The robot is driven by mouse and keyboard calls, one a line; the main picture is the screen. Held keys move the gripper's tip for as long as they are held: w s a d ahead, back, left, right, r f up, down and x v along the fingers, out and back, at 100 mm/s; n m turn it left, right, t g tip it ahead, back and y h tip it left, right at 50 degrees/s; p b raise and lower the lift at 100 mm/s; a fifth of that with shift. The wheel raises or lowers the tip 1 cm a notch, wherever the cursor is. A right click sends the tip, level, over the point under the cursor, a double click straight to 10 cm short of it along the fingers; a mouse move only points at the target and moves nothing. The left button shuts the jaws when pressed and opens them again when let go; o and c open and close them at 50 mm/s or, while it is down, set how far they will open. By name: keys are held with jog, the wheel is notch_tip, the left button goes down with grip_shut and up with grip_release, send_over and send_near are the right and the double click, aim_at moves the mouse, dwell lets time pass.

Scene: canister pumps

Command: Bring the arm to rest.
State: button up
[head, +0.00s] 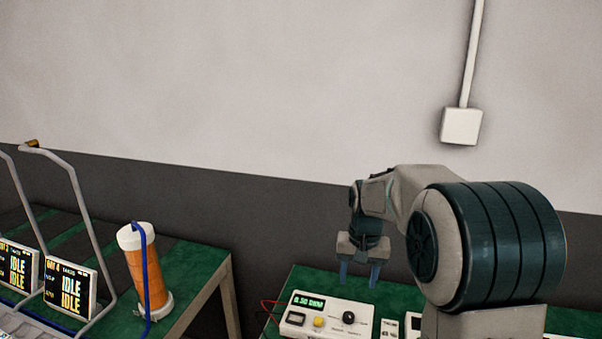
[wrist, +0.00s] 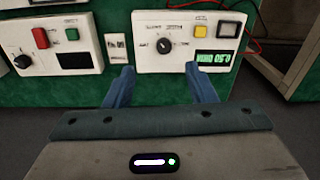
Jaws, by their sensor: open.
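My gripper (head: 358,275) points down above the green bench with the instruments. Its two blue fingers are apart with nothing between them. In the wrist view my gripper (wrist: 158,82) also shows open and empty, in front of a white meter box (wrist: 150,48). The same meter box (head: 330,318) stands below and left of the fingers in the head view, with a lit green display, a yellow button and a black knob. I cannot tell the exact gap between fingers and box. My arm reaches in from the right.
A green-topped table (head: 205,268) at left holds an orange canister (head: 147,275) with a blue hose and screens (head: 70,289) reading IDLE. Another white box (wrist: 55,50) with a red switch stands beside the meter. A wall box (head: 461,126) hangs at upper right. The space above the benches is clear.

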jog(key=s+r+n+t, duration=0.2)
jog(key=s, duration=2.2)
jog(key=shift+r+n+t, duration=0.15)
jog(key=shift+n+t, duration=0.15)
